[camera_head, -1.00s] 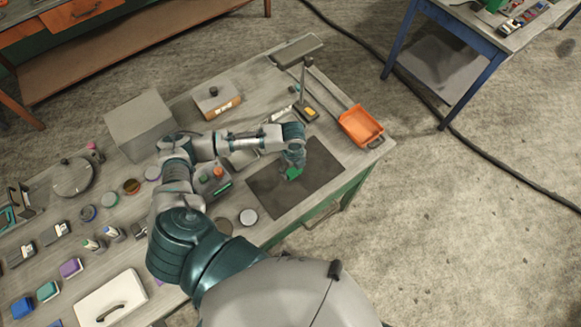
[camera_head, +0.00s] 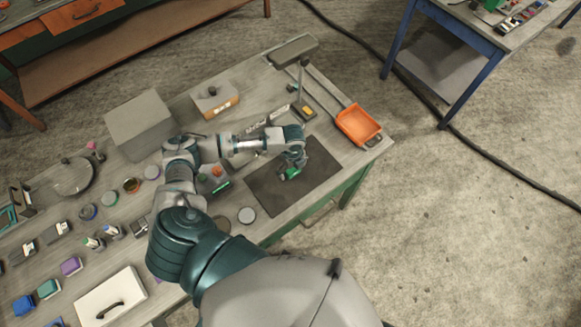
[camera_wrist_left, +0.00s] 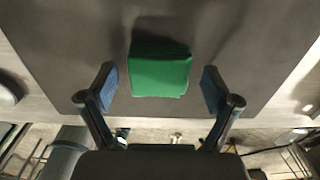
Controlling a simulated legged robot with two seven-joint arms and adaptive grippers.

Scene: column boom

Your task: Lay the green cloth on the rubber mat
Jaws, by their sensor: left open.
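The green cloth (camera_head: 291,173) is a small folded block on the dark rubber mat (camera_head: 268,193). In the left wrist view the cloth (camera_wrist_left: 160,72) lies inside the edges of the mat (camera_wrist_left: 75,45), and a soft shadow falls beside it. My left gripper (camera_head: 293,163) is above the cloth. In the left wrist view its two blue-padded fingers (camera_wrist_left: 160,90) are spread wide, one on each side of the cloth, with gaps between them and it. My right gripper is not in view.
An orange dustpan (camera_head: 358,124) lies right of the mat. A grey lamp-like stand (camera_head: 302,78) stands behind it. Several small items and a white case (camera_head: 110,297) fill the bench's left part.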

